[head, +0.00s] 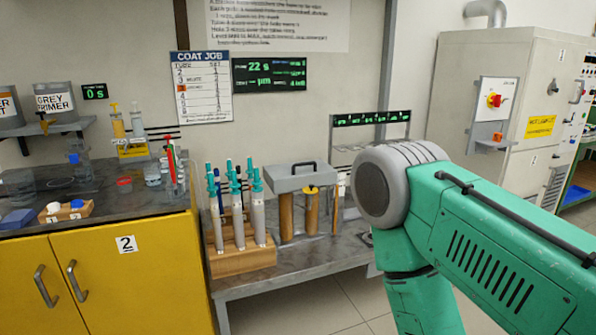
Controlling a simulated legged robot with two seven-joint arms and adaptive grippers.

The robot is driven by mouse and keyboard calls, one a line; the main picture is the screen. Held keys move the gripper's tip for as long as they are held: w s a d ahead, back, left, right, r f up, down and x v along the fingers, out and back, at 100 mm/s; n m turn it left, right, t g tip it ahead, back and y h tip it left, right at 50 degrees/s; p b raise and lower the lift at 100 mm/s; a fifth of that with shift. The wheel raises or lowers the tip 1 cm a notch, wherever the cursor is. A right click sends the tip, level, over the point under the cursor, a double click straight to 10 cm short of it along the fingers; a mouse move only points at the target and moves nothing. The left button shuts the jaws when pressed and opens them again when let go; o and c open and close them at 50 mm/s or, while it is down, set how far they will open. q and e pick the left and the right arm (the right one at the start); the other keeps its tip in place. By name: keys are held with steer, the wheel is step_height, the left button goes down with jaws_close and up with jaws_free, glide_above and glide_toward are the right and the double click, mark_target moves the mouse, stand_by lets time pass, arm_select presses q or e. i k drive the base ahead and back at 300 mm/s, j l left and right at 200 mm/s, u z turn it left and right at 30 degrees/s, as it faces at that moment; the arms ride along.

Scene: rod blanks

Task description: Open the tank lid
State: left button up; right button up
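I cannot tell whether the lid is fully seated. One copper cylinder with a yellow top (311,208) stands at its front right. My green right arm fills the right side of the view and bends downward; its gripper is outside the picture. My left gripper is not in view.
A wooden rack (240,258) with several teal-topped pipettes stands left of the lid on the grey bench (318,262). A lit display frame (370,118) stands behind. A yellow cabinet (120,280) is at left. A beige electrical cabinet (500,90) stands at right.

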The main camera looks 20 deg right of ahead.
mark_target(296, 176)
steer(key=i+z, duration=0.1)
steer(key=z, duration=0.6)
